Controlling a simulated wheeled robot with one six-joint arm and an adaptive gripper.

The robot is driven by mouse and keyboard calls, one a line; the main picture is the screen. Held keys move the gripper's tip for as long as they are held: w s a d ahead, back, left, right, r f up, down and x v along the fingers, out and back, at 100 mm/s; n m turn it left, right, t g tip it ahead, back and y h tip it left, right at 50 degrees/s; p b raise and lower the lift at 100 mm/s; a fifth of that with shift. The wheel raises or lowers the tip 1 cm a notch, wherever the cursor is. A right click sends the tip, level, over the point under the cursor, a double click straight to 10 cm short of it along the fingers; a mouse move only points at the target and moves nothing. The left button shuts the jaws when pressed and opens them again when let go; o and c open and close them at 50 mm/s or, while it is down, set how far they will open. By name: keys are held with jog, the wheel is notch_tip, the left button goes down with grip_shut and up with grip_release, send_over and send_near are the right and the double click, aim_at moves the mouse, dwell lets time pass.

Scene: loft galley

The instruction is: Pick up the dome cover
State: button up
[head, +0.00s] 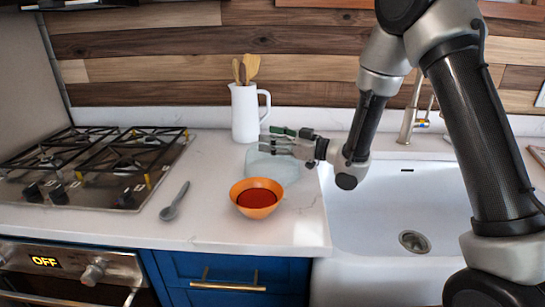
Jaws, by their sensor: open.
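The dome cover (284,169) looks like a pale, translucent dome on the white counter, behind the orange bowl and in front of the white pitcher. My gripper (268,142) reaches in from the right over the sink edge, with its fingers pointing left. The fingers are open at the top of the dome and partly hide it. I cannot tell whether they touch it. No knob on the dome can be made out behind the fingers.
An orange bowl (257,203) with red contents stands just in front of the dome. A white pitcher (247,112) with wooden utensils stands behind. A grey spoon (173,203) lies left, near the gas hob (125,165). The sink (372,225) is right. Counter between spoon and bowl is clear.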

jog(key=shift+c, duration=0.4)
jog(key=c, duration=0.9)
jog(key=shift+c, duration=0.2)
